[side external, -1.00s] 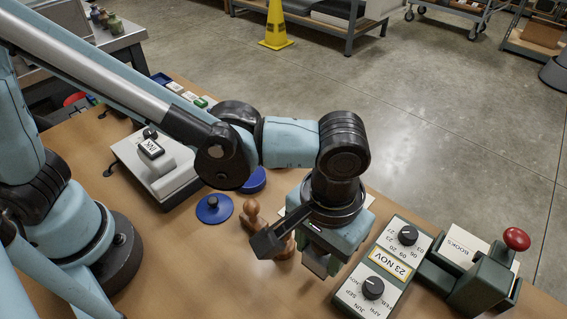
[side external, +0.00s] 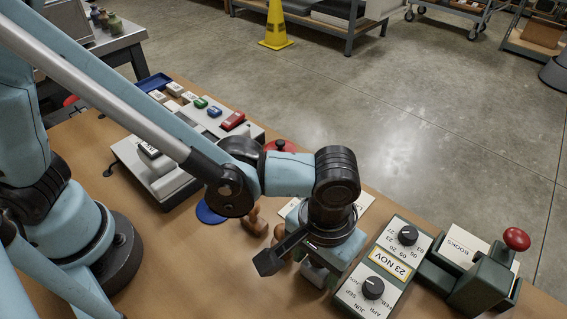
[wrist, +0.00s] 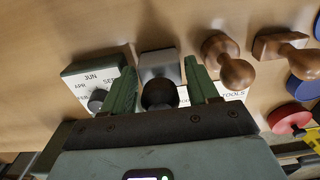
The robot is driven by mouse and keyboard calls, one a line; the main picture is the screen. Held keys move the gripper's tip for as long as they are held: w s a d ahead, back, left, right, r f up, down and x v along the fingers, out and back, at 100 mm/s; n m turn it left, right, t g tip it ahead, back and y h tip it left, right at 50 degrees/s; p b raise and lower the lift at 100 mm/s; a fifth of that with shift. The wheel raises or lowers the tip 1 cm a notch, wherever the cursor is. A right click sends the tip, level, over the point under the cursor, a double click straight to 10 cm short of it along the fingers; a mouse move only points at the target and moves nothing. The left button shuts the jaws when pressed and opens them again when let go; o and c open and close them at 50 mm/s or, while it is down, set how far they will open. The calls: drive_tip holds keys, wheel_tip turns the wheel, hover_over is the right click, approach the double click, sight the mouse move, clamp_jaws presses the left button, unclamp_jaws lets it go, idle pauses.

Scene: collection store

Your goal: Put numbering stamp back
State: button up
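A grey metal block with a round black knob, which looks like the numbering stamp (wrist: 158,66), stands on the table in the wrist view. My gripper (wrist: 161,75) is pointed down over it, with its green fingers apart on either side of the black knob. Gaps show between the knob and both fingers. In the side external view my gripper (side external: 316,276) is low over the table, left of the date box (side external: 384,262) reading 23 NOV. The stamp is mostly hidden there by my gripper.
Wooden-handled stamps (wrist: 230,66) stand close to the right in the wrist view, near a TOOLS card. A red pad (wrist: 289,118) lies beyond. A green press with a red knob (side external: 516,239) is at the right.

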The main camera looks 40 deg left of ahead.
drive_tip(key=shift+r, duration=0.1)
wheel_tip(320, 180, up, 12)
drive_tip(key=shift+f, duration=0.15)
drive_tip(key=shift+w+a+r, duration=0.1)
drive_tip(key=shift+a+r, duration=0.05)
drive_tip(key=shift+r, duration=0.05)
drive_tip(key=w+a+t, duration=0.1)
drive_tip(key=a+t, duration=0.1)
drive_tip(key=a, duration=0.7)
drive_tip(key=w+a+t, duration=0.2)
drive_tip(key=a, duration=0.8)
drive_tip(key=w+a+t, duration=0.2)
drive_tip(key=a+t, duration=0.1)
drive_tip(key=a, duration=0.7)
drive_tip(key=shift+a+f, duration=0.15)
drive_tip(key=shift+f, duration=0.25)
